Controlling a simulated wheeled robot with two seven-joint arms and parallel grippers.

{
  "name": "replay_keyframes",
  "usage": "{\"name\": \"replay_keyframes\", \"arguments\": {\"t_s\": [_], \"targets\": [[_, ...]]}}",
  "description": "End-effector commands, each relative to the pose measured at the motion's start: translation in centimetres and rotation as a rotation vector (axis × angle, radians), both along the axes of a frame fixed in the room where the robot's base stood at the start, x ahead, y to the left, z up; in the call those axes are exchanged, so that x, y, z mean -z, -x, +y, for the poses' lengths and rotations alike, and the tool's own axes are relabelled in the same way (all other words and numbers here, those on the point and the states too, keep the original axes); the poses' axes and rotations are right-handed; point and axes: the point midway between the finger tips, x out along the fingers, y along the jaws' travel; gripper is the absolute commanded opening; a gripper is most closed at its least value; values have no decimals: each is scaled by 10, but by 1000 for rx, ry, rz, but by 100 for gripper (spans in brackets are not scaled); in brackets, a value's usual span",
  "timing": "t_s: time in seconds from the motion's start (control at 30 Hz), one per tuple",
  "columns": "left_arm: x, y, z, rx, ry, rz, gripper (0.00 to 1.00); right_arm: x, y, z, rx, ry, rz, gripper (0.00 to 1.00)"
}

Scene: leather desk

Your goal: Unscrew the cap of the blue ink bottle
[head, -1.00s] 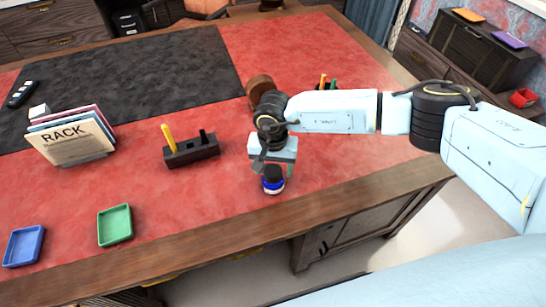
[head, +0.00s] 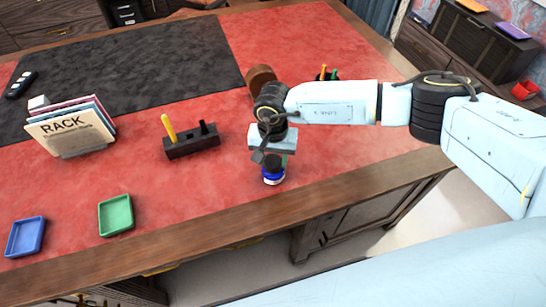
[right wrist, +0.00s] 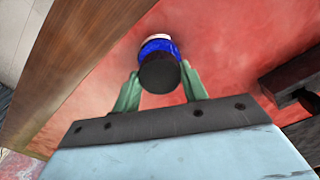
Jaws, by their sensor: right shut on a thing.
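The blue ink bottle (head: 273,178) stands upright on the red desk top near the front edge. In the right wrist view it shows as a blue body (right wrist: 157,46) with a pale base, topped by a dark round cap (right wrist: 160,74). My right gripper (head: 272,163) points down over the bottle from above. In the right wrist view the green fingers of my right gripper (right wrist: 160,86) stand on both sides of the cap, shut on it. In the head view the hand mostly hides the cap. My left gripper is not in view.
A black pen holder (head: 190,147) with a yellow pen stands left of the bottle. A green tray (head: 115,215), a blue tray (head: 25,238) and a file rack (head: 70,135) are further left. A brown round object (head: 261,77) and a pen cup (head: 327,75) stand behind my right arm.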

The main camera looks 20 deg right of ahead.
Motion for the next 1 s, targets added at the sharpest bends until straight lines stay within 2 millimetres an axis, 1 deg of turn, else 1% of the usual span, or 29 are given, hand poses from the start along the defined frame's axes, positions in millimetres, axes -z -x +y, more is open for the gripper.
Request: {"name": "replay_keyframes", "arguments": {"t_s": [0.47, 1.0], "targets": [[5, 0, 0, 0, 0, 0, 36, 3, 0, 0, -18, 1, 0, 22], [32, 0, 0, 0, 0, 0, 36, 5, 1, -1, -308, 1, 2, 22]]}}
